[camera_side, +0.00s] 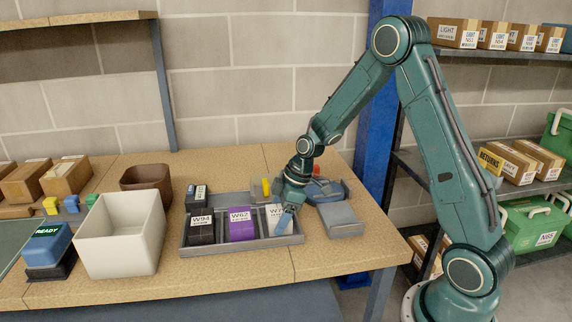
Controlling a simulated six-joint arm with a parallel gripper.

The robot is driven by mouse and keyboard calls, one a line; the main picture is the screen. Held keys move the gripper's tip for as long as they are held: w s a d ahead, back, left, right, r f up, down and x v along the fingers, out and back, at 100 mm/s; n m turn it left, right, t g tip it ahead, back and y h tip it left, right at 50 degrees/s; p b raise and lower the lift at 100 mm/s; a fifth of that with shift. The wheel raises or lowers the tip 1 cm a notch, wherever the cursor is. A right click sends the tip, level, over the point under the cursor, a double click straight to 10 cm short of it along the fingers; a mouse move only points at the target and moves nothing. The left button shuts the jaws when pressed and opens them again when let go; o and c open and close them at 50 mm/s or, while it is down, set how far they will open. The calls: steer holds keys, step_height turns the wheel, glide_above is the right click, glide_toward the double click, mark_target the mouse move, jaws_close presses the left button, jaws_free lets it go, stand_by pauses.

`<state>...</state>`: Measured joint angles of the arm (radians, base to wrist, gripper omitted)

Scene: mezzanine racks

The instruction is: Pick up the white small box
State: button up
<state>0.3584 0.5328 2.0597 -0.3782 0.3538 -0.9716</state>
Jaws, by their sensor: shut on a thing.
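The white small box (273,218) with a black printed label stands in the right part of a grey tray (250,243) on the workbench. My gripper (287,215) comes down over it from the right and is shut on it, hiding part of its right side and label. The box appears upright and low in the tray; I cannot tell whether it touches the tray floor.
A black box (202,228) and a purple box (241,226) stand left of the white box in the tray. A white open bin (119,265) is further left. A brown bin (147,176) stands behind. A grey block (340,221) lies right of the tray.

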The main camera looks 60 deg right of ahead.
mark_target(279, 212)
step_height(279, 212, up, 20)
stand_by(0.6)
steer(key=shift+f, duration=0.15)
stand_by(0.4)
